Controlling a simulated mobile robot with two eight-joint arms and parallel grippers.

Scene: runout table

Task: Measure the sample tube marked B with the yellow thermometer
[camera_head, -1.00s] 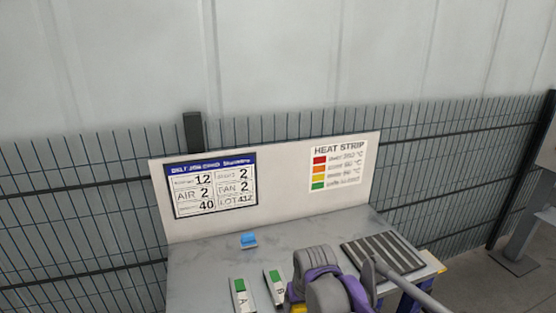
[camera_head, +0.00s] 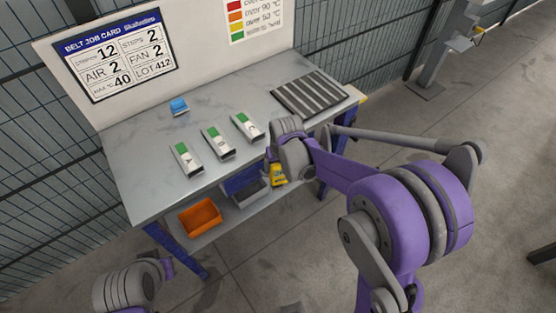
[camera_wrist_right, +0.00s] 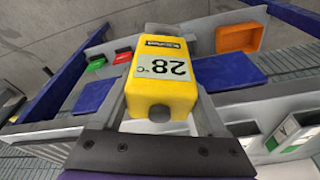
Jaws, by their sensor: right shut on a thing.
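Three light sample tubes with green patches lie side by side on the grey table (camera_head: 140,150): a left one (camera_head: 187,160), a middle one (camera_head: 218,145) and a right one (camera_head: 248,128). Their letters are too small to read for certain now. My right gripper (camera_head: 277,164) is shut on the yellow thermometer (camera_head: 279,176), in front of the table's front edge and apart from the tubes. In the right wrist view the yellow thermometer (camera_wrist_right: 160,85) fills the middle, its display reading 28 °C upside down. Only my left arm's wrist shows at the lower left; its gripper is out of sight.
A blue object (camera_head: 179,106) lies behind the tubes. A dark slatted rack (camera_head: 309,93) is at the table's right. An orange bin (camera_head: 200,217) and a grey bin (camera_head: 251,190) are on the lower shelf. A job-card board (camera_head: 115,55) stands at the back.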

